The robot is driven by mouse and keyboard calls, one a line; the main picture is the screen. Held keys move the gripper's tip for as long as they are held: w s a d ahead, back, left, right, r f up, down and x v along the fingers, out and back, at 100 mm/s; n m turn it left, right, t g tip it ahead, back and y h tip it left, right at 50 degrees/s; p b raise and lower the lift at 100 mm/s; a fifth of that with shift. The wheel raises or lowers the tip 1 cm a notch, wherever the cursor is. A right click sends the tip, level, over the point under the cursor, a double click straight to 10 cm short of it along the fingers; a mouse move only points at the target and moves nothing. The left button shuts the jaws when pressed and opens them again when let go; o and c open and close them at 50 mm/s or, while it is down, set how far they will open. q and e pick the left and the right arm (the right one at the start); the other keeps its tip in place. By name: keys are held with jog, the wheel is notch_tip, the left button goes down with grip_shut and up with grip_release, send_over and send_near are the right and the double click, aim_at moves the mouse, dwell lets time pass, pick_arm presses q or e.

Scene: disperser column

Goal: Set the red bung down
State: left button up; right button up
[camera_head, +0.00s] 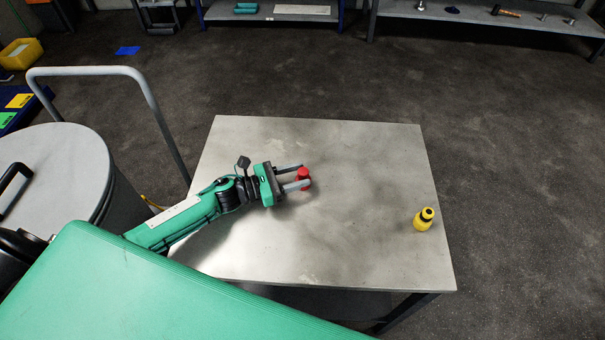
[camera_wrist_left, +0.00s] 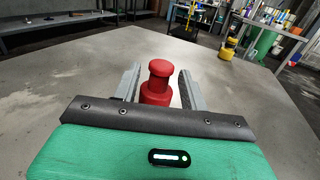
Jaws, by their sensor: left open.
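The red bung (camera_head: 303,176) stands upright on the grey table (camera_head: 330,250), a little above the middle of its top in the head view. My left gripper (camera_head: 299,176) is around it, with the two fingers open on either side. In the left wrist view the red bung (camera_wrist_left: 158,82) shows a round knob on a wider base, between the open fingers (camera_wrist_left: 158,88). A gap shows beside the fingers, and the bung's foot is partly hidden by the gripper body. My right gripper is not in view.
A yellow bottle-like object with a black top (camera_head: 424,219) stands near the table's right edge. A large drum (camera_head: 60,165) and a grey rail (camera_head: 150,95) are at the left. Shelves (camera_head: 490,17) stand at the back. Most of the tabletop is clear.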

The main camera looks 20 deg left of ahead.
pick_arm(q)
jog(key=b+v, duration=0.1)
jog(key=v, duration=0.8)
jog(key=shift+b, duration=0.4)
jog(key=shift+s+a, duration=0.25)
jog(key=shift+a, duration=0.2)
jog(key=shift+s, duration=0.1)
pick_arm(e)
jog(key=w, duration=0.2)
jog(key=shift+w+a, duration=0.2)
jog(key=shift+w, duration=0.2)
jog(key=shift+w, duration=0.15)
